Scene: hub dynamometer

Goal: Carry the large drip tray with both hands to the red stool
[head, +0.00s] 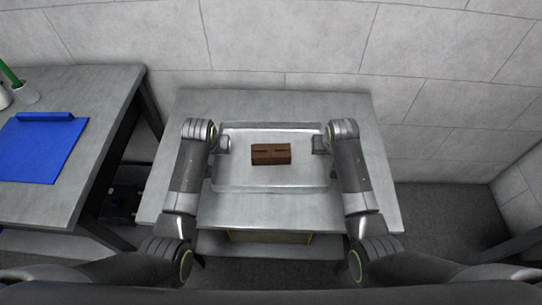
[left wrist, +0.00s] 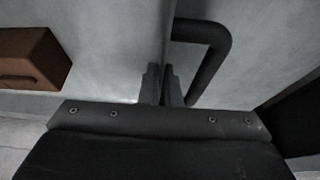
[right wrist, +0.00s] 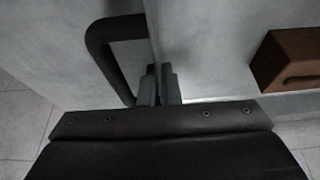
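The large drip tray (head: 232,176) is a shallow grey metal tray on a grey table, with a brown block (head: 271,154) lying inside near its middle. My left gripper (head: 223,145) is at the tray's left side and my right gripper (head: 319,145) at its right side. In the left wrist view, the fingers (left wrist: 165,88) are closed on the thin tray wall, beside a dark bent handle (left wrist: 214,65). In the right wrist view, the fingers (right wrist: 157,88) are likewise closed on the opposite wall, beside another handle (right wrist: 105,60). No red stool is in view.
The grey table (head: 290,105) stands close to a tiled wall (head: 290,40). At the left is another grey table (head: 85,85) with a blue clipboard-like sheet (head: 42,150) and a cup (head: 26,93). Dark floor (head: 440,215) is open at the right.

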